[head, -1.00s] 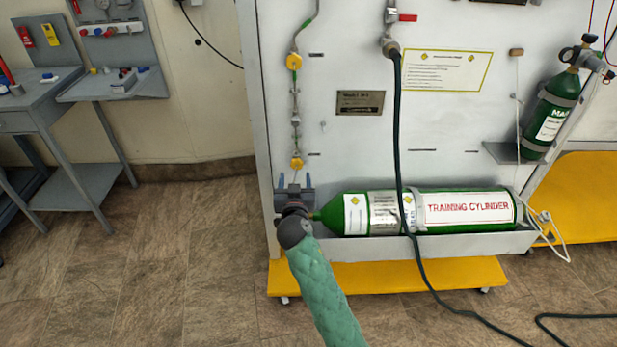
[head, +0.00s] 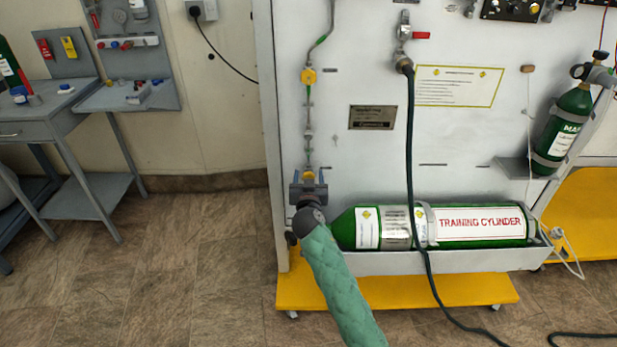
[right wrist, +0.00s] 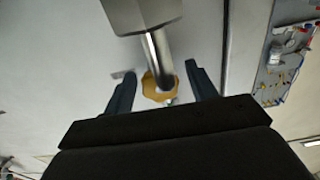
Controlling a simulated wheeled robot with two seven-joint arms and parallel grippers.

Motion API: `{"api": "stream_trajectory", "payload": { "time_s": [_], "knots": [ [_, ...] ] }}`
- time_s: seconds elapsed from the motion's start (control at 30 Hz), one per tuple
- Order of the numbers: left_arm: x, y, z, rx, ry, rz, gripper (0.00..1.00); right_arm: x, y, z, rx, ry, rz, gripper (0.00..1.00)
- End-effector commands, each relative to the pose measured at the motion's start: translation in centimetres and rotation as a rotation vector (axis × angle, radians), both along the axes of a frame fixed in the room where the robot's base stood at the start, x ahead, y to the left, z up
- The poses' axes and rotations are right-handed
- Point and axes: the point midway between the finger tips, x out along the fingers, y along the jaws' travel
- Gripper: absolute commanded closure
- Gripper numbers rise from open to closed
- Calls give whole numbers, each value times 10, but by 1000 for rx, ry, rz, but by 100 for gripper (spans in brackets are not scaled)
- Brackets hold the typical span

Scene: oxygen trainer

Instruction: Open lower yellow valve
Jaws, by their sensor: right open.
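The lower yellow valve (head: 309,175) sits on the thin vertical pipe at the left of the white panel. My right gripper (head: 308,176) is right in front of it in the head view. In the right wrist view, the yellow valve (right wrist: 158,88) shows between the two fingers of my open right gripper (right wrist: 161,84), with a gap on each side. A metal stem or pipe crosses in front of it. An upper yellow valve (head: 308,76) sits higher on the same pipe. My left gripper is not in view.
A green training cylinder (head: 470,224) lies in a grey tray just right of my gripper. A dark hose (head: 410,150) hangs down the panel. A grey workbench (head: 60,118) stands at the left. The floor between is clear.

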Motion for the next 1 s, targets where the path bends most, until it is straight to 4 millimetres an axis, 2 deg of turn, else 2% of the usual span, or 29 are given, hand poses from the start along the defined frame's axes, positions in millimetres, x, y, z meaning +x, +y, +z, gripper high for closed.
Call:
{"api": "stream_trajectory", "payload": {
  "time_s": [0.23, 0.27, 0.47, 0.67, 1.0],
  "knots": [
    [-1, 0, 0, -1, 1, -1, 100, 1, 0, 0, 0, 0, 0, 43],
    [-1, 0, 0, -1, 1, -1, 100, 1, 0, 0, 0, 0, 0, 47],
    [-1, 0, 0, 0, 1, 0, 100, 1, 0, 0, 0, 0, 0, 86],
    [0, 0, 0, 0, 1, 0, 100, 1, 0, 1, -22, 0, 0, 88],
    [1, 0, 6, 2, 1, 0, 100, 1, 0, 2, -239, -1, 0, 88]
  ]
}}
